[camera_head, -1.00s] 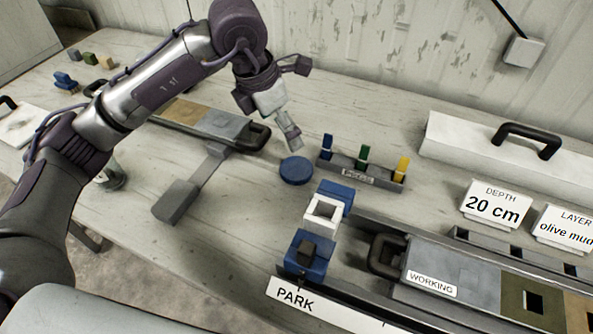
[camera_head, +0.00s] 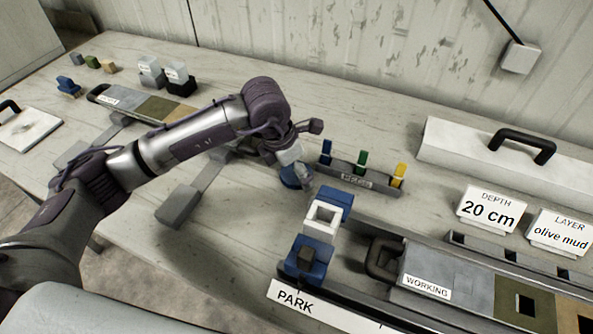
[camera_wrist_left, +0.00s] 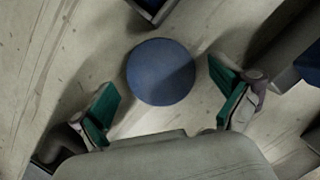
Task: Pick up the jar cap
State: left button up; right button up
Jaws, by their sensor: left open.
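The jar cap is a flat blue disc (camera_head: 290,177) lying on the table, left of the blue and white blocks and in front of the peg rack. My left gripper (camera_head: 304,183) hangs over it and hides part of it in the head view. In the left wrist view the cap (camera_wrist_left: 161,72) lies ahead of and between the two green-padded fingers of my left gripper (camera_wrist_left: 168,106). The fingers are spread wide and do not touch the cap. My right gripper is in neither view.
A rack labelled PEGS (camera_head: 358,180) with blue, green and yellow pegs stands just behind the cap. A grey bar (camera_head: 178,205) lies to the left. The table in front is mostly clear.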

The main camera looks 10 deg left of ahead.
pick_arm(q)
jog(key=c, duration=0.7)
